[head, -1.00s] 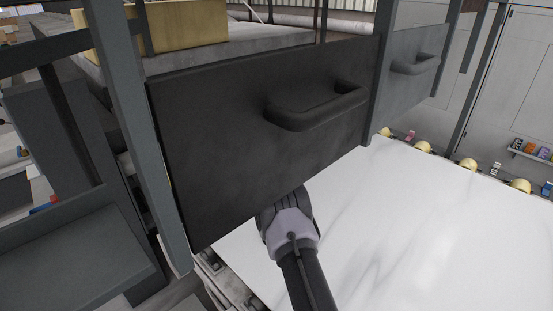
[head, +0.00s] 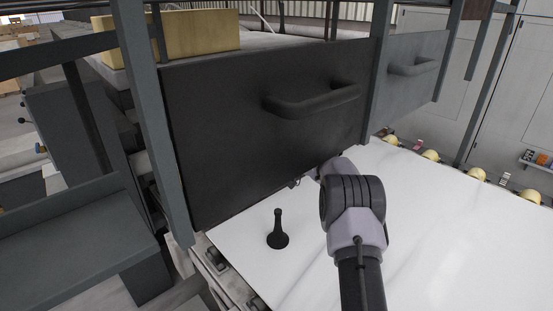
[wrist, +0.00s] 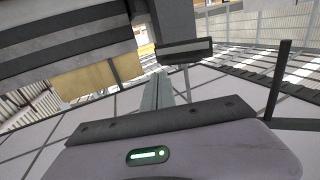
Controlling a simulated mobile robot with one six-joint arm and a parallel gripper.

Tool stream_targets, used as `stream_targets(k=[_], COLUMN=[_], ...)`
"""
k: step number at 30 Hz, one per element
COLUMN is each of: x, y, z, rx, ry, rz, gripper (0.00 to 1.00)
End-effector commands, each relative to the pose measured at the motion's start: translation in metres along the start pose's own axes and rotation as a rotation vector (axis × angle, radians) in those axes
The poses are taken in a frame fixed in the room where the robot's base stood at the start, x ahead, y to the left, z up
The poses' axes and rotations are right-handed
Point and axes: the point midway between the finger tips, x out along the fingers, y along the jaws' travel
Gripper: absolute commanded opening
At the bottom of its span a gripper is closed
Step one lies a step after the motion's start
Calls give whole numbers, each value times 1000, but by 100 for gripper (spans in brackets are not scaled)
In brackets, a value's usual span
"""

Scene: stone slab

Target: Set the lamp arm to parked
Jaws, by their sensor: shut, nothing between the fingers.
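I cannot make out with certainty a lamp arm in either view. A small black post with a flared round base (head: 278,230) stands upright on the white slab in the head view; I cannot tell whether it belongs to the lamp. In the wrist view a thin dark upright bar (wrist: 279,78) stands at the right, and I cannot tell what it is part of. My gripper (wrist: 160,88) is shut and empty in the wrist view. In the head view my arm reaches past the lower edge of the dark drawer front, which hides the gripper end.
A dark drawer front (head: 265,145) with a bar handle (head: 312,102) hangs over the white slab (head: 455,245). A second, greyer drawer (head: 410,72) is at its right. Several cream rounded things (head: 430,156) line the slab's far edge. The slab's right part is clear.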

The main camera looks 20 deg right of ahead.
Motion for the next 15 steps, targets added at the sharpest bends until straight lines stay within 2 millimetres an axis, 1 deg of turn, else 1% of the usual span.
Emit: stream_targets(k=[1,3,9,12,15], x=[-11,-24,-61,-73,-80], y=[1,0,-3,-4,-6], z=[0,0,0,-1,-1], rx=[1,0,1,0,0], ry=[0,2,3,4,4], rz=[6,9,32,41,47], gripper=[0,0,0,0,0])
